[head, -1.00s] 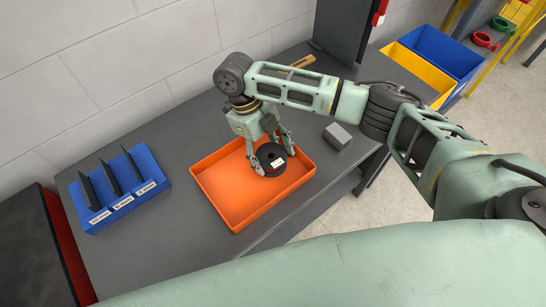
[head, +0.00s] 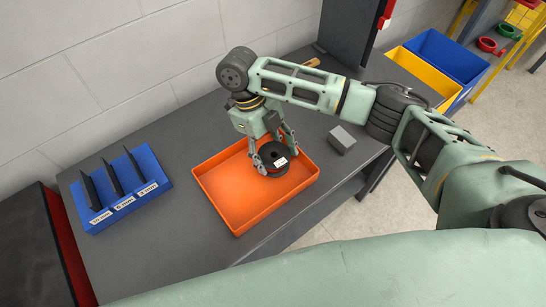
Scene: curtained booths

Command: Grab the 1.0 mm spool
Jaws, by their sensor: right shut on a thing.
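A black spool (head: 273,157) with a small white label is at the right part of the orange tray (head: 222,192). The label's print is too small to read. My right gripper (head: 271,158) points down over the tray, its fingers on either side of the spool, shut on it. I cannot tell whether the spool still touches the tray floor. My left gripper is not in view.
A blue rack (head: 119,190) with black dividers and white labels stands at the left of the grey table (head: 185,235). A grey block (head: 341,139) sits right of the tray. A wooden handle (head: 311,63) lies behind my arm. Blue (head: 455,55) and yellow (head: 413,73) bins stand at the far right.

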